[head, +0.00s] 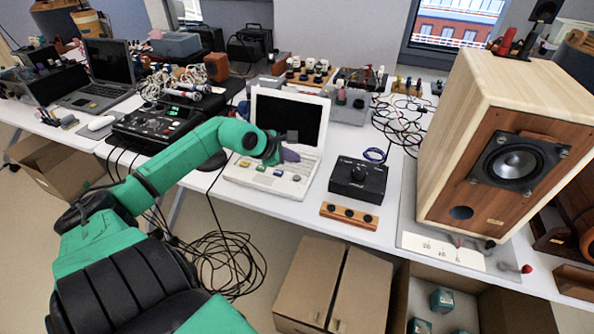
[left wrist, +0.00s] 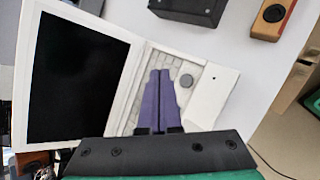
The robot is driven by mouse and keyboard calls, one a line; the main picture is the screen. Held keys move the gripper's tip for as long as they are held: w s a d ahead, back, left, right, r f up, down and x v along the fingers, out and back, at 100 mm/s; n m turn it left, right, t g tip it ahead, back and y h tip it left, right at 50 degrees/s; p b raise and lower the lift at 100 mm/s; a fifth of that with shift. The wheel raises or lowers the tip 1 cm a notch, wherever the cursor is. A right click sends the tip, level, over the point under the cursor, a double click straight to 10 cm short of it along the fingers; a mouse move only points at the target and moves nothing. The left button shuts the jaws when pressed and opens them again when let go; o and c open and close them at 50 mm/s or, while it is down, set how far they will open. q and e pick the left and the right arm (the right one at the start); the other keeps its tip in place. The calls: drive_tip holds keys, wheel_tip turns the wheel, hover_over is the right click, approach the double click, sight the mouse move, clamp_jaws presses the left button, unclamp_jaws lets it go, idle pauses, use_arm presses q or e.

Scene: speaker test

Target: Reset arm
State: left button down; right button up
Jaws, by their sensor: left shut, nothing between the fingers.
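My left arm, green and black, reaches in from the left in the head view. Its gripper (head: 290,155) is over the white laptop (head: 285,182) on the table. In the left wrist view the two purple fingers (left wrist: 158,100) lie side by side, shut and empty, above the laptop's keyboard side. The laptop's dark screen (left wrist: 75,85) is left of the fingers there. I cannot tell whether the fingertips touch the laptop. My right gripper is not in view.
A black box with a knob (head: 357,180) and a wooden strip (head: 349,216) are right of the laptop. A large wooden speaker (head: 450,130) stands at the right. A black mixer (head: 155,125) is at the left. Cardboard boxes (head: 310,280) and coiled cables (head: 225,262) are on the floor.

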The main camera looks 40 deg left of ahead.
use_arm(q)
drive_tip(key=shift+r+p, duration=0.35)
drive_tip(key=shift+r, duration=0.6)
drive_tip(key=shift+d, duration=0.1)
